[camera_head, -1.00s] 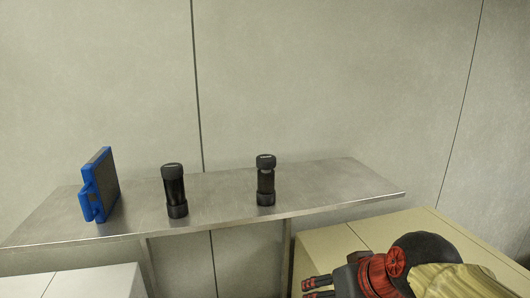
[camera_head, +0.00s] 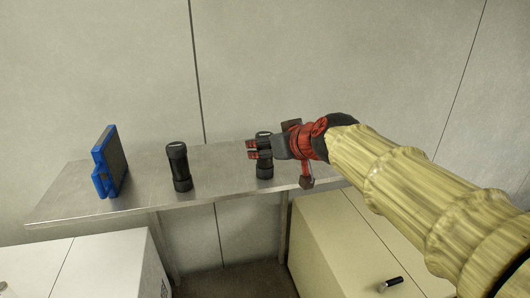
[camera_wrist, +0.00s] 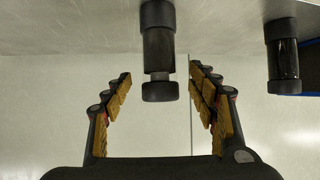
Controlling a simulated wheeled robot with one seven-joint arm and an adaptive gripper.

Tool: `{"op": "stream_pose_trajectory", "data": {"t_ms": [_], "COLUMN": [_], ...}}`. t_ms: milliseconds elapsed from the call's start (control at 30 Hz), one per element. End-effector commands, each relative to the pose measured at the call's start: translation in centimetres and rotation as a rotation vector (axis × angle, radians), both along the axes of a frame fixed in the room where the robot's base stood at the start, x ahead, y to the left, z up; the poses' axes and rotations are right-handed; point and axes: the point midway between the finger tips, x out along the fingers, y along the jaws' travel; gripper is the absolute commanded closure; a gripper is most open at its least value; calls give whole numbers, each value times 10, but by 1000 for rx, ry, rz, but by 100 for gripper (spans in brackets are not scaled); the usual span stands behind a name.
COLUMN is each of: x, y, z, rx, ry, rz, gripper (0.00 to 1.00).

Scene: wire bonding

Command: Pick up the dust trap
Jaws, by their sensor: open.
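Two black cylinders with thick end caps stand upright on a metal shelf. The right one (camera_head: 264,172) is partly hidden by my gripper (camera_head: 250,149) in the head view. In the wrist view this cylinder (camera_wrist: 158,52) appears upside down, between the two spread fingers and towards the upper edge; a paler neck shows near its cap. My gripper (camera_wrist: 160,74) is open, with nothing held and no clear contact. The left cylinder (camera_head: 178,168) also shows at the right of the wrist view (camera_wrist: 284,58). No label tells me which one is the dust trap.
A blue-framed dark panel (camera_head: 110,162) stands at the shelf's left end. The metal shelf (camera_head: 222,180) has bare room between the cylinders. A plain wall (camera_head: 270,60) is close behind. Pale cabinets (camera_head: 335,235) stand below in front.

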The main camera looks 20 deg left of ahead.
Motion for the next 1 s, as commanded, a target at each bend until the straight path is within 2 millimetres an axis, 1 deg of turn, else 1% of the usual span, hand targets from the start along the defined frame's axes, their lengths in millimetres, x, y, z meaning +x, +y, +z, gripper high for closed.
{"op": "stream_pose_trajectory", "data": {"t_ms": [100, 200, 433, 1000], "x": [9, 12, 13, 13], "y": [11, 16, 16, 16], "z": [-7, -10, -12, -11], "rx": [-1, -1, 0, 0], "ry": [2, 2, 1, 2], "rz": [0, 1, 1, 0], "gripper": [42, 42, 42, 73]}}
